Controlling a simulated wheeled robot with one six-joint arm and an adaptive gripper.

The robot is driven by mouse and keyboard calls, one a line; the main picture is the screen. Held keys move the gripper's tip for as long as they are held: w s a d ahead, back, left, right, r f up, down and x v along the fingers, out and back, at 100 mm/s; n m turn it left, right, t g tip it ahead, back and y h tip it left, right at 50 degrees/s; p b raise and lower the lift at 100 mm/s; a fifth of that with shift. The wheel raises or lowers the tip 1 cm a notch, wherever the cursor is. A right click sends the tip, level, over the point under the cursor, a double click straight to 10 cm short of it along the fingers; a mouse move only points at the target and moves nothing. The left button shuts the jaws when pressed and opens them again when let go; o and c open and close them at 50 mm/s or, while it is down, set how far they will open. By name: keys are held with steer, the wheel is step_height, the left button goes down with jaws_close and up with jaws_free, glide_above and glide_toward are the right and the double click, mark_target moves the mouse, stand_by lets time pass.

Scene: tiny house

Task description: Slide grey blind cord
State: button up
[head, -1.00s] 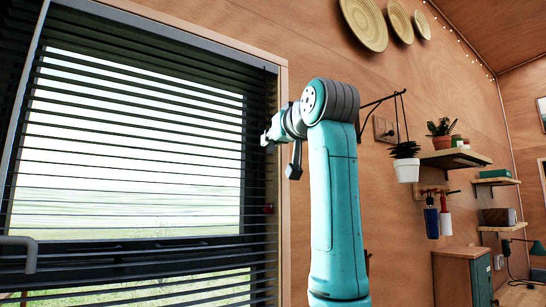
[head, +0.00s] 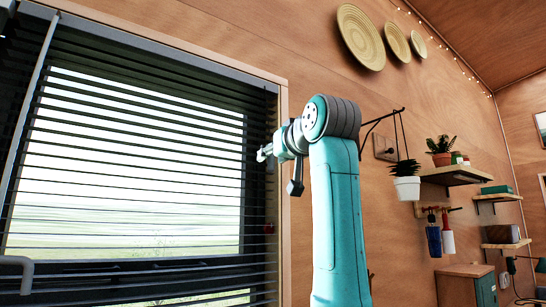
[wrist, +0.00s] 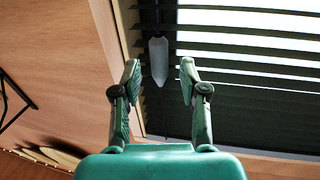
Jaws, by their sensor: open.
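The grey blind cord ends in a pale grey, pointed pull (wrist: 159,60), which hangs in front of the dark blind slats in the wrist view. My gripper (wrist: 159,80) is open, with one finger on each side of the pull in that view. No contact with either finger shows, and I cannot tell the depth between them. In the head view my gripper (head: 262,153) is at the right edge of the blind (head: 130,133). I cannot make out the cord's pull there.
A wooden window frame (head: 283,190) borders the blind on the right. A hanging potted plant (head: 406,188) and a wall shelf (head: 455,174) are right of my arm. A grey rod (head: 30,105) runs down the blind's left side.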

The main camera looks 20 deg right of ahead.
steer(key=s+d, duration=0.1)
steer(key=s, duration=1)
steer(key=shift+s+d, duration=0.15)
steer(key=shift+s, duration=0.05)
